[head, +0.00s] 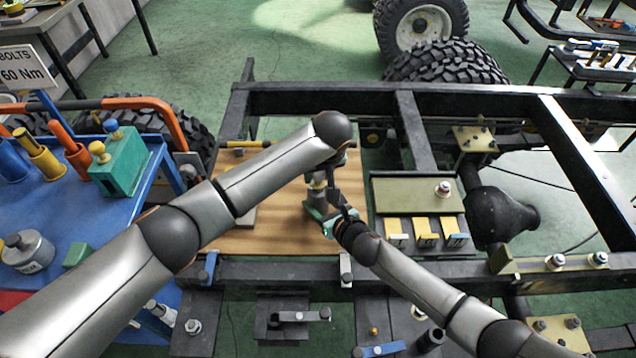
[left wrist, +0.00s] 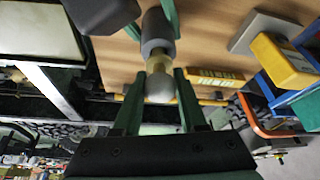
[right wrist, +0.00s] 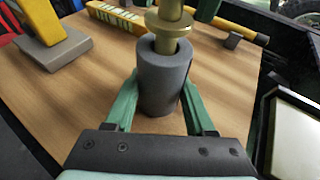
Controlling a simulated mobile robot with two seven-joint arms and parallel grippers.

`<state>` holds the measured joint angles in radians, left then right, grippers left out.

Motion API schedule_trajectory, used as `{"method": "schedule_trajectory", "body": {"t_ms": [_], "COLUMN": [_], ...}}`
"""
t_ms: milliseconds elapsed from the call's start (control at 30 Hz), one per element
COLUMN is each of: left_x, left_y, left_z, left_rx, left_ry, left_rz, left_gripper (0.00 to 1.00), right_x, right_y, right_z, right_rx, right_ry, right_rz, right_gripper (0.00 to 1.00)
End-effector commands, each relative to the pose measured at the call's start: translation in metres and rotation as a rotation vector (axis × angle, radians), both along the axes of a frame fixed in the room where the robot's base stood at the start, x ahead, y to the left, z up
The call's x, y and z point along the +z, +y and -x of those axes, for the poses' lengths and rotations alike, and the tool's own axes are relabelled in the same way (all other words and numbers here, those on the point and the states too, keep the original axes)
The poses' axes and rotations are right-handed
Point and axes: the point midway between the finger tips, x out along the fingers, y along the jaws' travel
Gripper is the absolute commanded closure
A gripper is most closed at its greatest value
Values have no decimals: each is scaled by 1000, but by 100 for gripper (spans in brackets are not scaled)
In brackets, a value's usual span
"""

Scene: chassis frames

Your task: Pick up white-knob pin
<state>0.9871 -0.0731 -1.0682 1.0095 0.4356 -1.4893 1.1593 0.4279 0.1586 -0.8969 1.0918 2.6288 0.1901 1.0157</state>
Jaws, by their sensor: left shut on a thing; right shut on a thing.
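The white-knob pin (left wrist: 160,88) has a pale round knob and a brass collar, and its brass shaft (right wrist: 171,30) shows in the right wrist view. My left gripper (left wrist: 158,76) is shut on the pin, with its green fingers on either side of the knob and collar. The pin's lower end is in the bore of a grey cylindrical sleeve (right wrist: 163,78); how deep is hidden. My right gripper (right wrist: 160,95) is shut on the sleeve, low over the wooden board. In the head view, the left arm hides the knob, and the sleeve (head: 318,188) shows between the grippers.
The wooden board (head: 270,235) lies inside the black chassis frame (head: 420,100). A yellow labelled bar (right wrist: 118,17) and a grey block with a yellow top (right wrist: 50,40) are on it. An olive tray (head: 415,195) is at right. A blue cart (head: 125,215) stands left.

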Motion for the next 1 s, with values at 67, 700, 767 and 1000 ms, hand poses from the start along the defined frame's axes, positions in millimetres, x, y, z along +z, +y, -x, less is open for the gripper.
{"method": "schedule_trajectory", "body": {"t_ms": [67,700,767,1000], "left_x": [0,11,20,69], "left_y": [0,-1,-1,-1], "left_z": [0,-1,-1,-1], "left_rx": [0,-1,-1,-2], "left_ry": [0,-4,-4,-5], "left_rz": [0,2,4,3], "left_gripper": [95,100,100,100], "right_x": [0,0,-1,-1], "right_y": [0,0,0,0], "right_z": [0,0,0,0], "right_rx": [-1,-1,-1,0], "right_ry": [1,1,1,2], "right_rz": [1,1,1,1], "right_gripper": [100,100,100,100]}}
